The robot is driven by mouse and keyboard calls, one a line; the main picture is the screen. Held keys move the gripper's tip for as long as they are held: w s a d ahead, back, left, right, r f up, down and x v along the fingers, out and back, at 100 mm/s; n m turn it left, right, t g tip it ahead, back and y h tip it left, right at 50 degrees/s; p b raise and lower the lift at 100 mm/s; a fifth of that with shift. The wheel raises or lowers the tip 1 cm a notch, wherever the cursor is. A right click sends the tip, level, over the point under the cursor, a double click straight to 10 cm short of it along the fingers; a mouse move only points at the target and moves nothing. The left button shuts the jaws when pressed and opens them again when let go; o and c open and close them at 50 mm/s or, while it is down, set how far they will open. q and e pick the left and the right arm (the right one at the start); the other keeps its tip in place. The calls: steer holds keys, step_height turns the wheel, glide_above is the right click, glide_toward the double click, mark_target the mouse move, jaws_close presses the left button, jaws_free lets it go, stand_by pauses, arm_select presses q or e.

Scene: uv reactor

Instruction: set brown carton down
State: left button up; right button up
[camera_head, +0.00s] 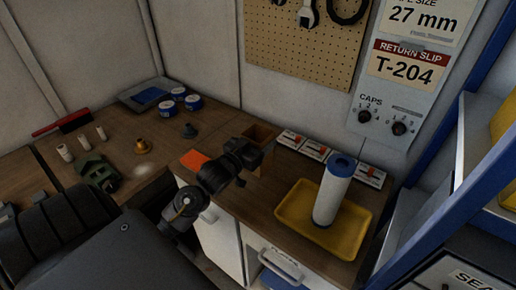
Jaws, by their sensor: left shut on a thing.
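The brown carton (260,132) is at the middle of the view, at the back of the wooden counter, and looks like a small open-topped box. My left gripper (262,152) is at its near side, shut on it. The fingers and the dark wrist hide the carton's lower part, so I cannot tell whether its base touches the counter. My right gripper is not in view.
A yellow tray (349,243) holding a white cylinder with a blue cap (332,192) is to the right. Switch panels (315,150) line the back. An orange pad (195,160) lies left of the carton. A blue-framed shelf (440,185) bounds the right.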

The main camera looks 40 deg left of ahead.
arm_select(q)
steer(key=shift+w+a+f, duration=0.3)
steer(key=shift+a+f, duration=0.05)
steer(key=shift+f, duration=0.1)
steer(key=shift+w+a+f, duration=0.1)
steer(key=shift+a+f, duration=0.1)
steer(key=shift+f, duration=0.1)
step_height(320, 180, down, 3)
steer(key=shift+w+a+p, duration=0.1)
steer(key=shift+p, duration=0.6)
steer(key=shift+f, duration=0.25)
steer(key=shift+f, duration=0.15)
steer(key=o, duration=1.2)
